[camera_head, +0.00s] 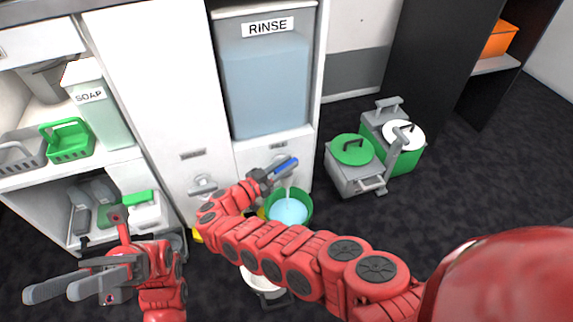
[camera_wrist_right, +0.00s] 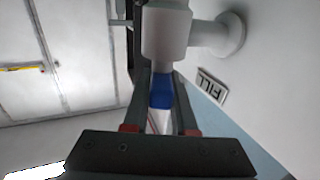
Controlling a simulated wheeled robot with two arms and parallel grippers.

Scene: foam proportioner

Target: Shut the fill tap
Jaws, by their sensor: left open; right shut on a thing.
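The fill tap (camera_wrist_right: 166,32) is a white fitting on the wall beside the FILL label. Its blue handle (camera_wrist_right: 160,92) lies between the fingers of my right gripper (camera_wrist_right: 160,80), which is shut on it. In the head view the blue handle (camera_head: 286,165) shows just beyond my right gripper (camera_head: 268,175). A green bucket (camera_head: 309,203) with pale blue liquid stands below the tap; a thin pale streak shows above it. My left gripper (camera_head: 62,288) is open and empty at the lower left, away from the tap.
The RINSE tank (camera_head: 265,85) is above the tap. At left are a SOAP container (camera_head: 98,110), a green basket (camera_head: 68,142) and shelves. A white pail (camera_head: 262,280) is partly hidden under my right arm.

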